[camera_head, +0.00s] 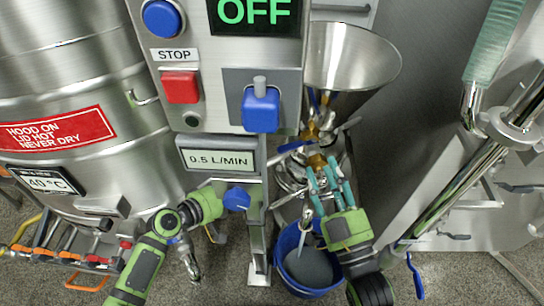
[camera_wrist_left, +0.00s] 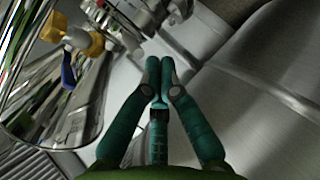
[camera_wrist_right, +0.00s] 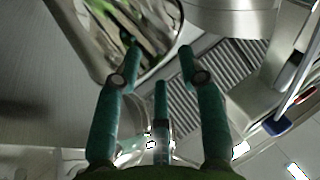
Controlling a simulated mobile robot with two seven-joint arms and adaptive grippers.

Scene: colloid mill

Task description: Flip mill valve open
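The mill stands under a steel funnel (camera_head: 350,58), with brass and steel fittings (camera_head: 317,160) below it. A blue lever handle (camera_head: 293,146) sticks out to the left of these fittings; I take it as the mill valve. A blue lever (camera_wrist_left: 68,72) and a brass part (camera_wrist_left: 97,45) show in the left wrist view. My right gripper (camera_head: 324,172) is open beside the fittings, its fingertips apart with nothing visible between them (camera_wrist_right: 155,43).
A control panel (camera_head: 222,95) reading OFF stands left of the mill, with a flow display (camera_head: 217,158) below. A blue bucket (camera_head: 290,240) with grey contents stands under the fittings. A steel tank (camera_head: 75,80) is at left, a steel cabinet (camera_head: 425,150) at right.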

